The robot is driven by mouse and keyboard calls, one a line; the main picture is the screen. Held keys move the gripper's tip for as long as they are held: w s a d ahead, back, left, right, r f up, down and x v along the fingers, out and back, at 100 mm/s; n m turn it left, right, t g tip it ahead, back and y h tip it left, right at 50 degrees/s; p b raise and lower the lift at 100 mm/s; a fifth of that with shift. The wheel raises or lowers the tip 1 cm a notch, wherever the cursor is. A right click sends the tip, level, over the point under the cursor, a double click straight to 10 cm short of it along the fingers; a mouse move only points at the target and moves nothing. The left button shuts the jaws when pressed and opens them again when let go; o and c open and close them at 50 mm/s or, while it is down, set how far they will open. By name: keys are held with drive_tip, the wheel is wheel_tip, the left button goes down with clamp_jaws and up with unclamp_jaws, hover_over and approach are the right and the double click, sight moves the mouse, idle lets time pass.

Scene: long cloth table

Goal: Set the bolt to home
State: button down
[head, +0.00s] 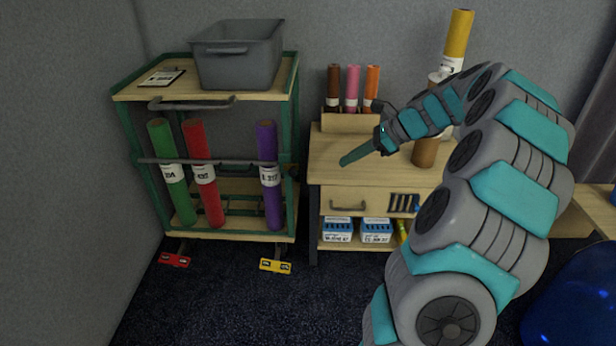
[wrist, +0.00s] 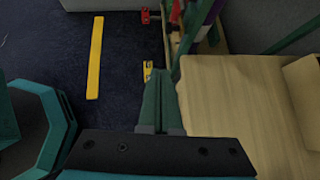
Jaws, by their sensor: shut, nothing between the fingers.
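The task does not say which bolt is meant. A green roll (head: 172,177), a red roll (head: 203,172) and a purple roll (head: 270,178), all with white labels, lean in the green-framed cart (head: 126,164). Brown (head: 333,87), pink (head: 352,87) and orange (head: 371,88) rolls stand in a wooden holder (head: 349,123) on the table. A yellow roll (head: 459,35) rises behind my arm. A brown upright piece (head: 426,153) stands below it, partly hidden. My gripper (head: 344,161) is shut and empty above the table's left part; it also shows in the wrist view (wrist: 161,76).
A grey bin (head: 238,65) and a clipboard (head: 162,78) sit on the cart's top. The wooden table (head: 330,148) has a drawer and blue-white boxes (head: 337,230) below. A yellow strip (wrist: 95,57) marks the floor.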

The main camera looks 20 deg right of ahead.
sight(290, 170)
drive_tip(key=shift+w+d+f+m, duration=0.1)
drive_tip(key=shift+d+f+m, duration=0.15)
drive_tip(key=shift+d, duration=0.35)
drive_tip(key=shift+a, duration=0.1)
drive_tip(key=w+a+f+b, duration=0.2)
drive_tip(key=w+a+f, duration=0.3)
drive_tip(key=w+a, duration=0.2)
drive_tip(key=shift+a+f, duration=0.4)
drive_tip(key=shift+a, duration=0.7)
